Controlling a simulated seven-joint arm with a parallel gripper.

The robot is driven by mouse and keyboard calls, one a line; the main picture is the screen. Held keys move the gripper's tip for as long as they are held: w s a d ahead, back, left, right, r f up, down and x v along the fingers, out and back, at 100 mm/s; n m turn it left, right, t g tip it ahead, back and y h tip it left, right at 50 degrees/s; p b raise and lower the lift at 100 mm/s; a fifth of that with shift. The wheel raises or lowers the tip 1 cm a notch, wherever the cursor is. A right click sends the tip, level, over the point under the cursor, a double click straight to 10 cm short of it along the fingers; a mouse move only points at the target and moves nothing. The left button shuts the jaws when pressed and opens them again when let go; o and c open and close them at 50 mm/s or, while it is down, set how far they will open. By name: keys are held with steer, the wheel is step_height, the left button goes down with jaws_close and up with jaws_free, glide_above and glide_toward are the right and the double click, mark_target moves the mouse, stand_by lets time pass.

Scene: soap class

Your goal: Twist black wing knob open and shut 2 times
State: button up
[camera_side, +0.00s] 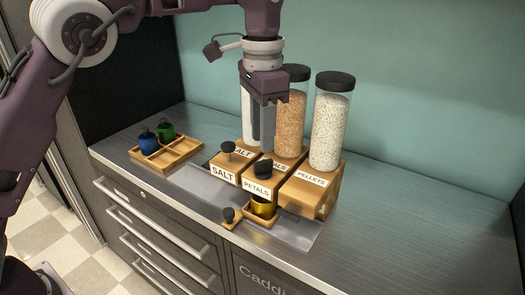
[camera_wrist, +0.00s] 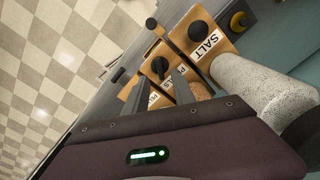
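The black wing knob (camera_side: 263,167) sits on the front of the wooden PETALS dispenser (camera_side: 283,166), in the middle of three dispensers. A dark knob beside the PETALS label also shows in the wrist view (camera_wrist: 160,66). Its exact turn angle is too small to tell. My gripper (camera_side: 264,145) points down above and behind the knob, in front of the clear cylinders. In the wrist view its two grey fingers (camera_wrist: 158,78) are spread apart, with nothing held between them. The tips look apart from the knob.
The SALT dispenser (camera_side: 229,168) with its round black knob (camera_side: 228,148) stands left, and the PELLETS dispenser (camera_side: 318,190) right. A wooden tray (camera_side: 180,157) holds blue and green jars. The right counter is clear.

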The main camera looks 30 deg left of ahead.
mark_target(263, 161)
step_height(263, 161, down, 6)
steer(key=shift+r, duration=0.1)
jaws_close()
